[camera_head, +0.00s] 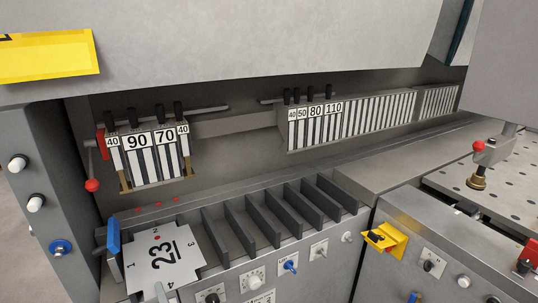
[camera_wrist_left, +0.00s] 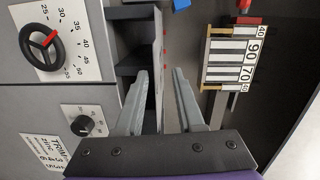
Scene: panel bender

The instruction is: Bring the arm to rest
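My left gripper (camera_wrist_left: 160,72) shows in the left wrist view, with two grey fingers spread apart and nothing between them. It is over the machine's front, between the control panel on the left and the tool segments on the right. I cannot make out either gripper in the head view. My right gripper shows in no frame.
Tool segments marked 40, 90, 70, 40 (camera_head: 150,155) hang at the left, with a longer row (camera_head: 340,118) further right. A dial (camera_wrist_left: 38,47) shows in the wrist view.

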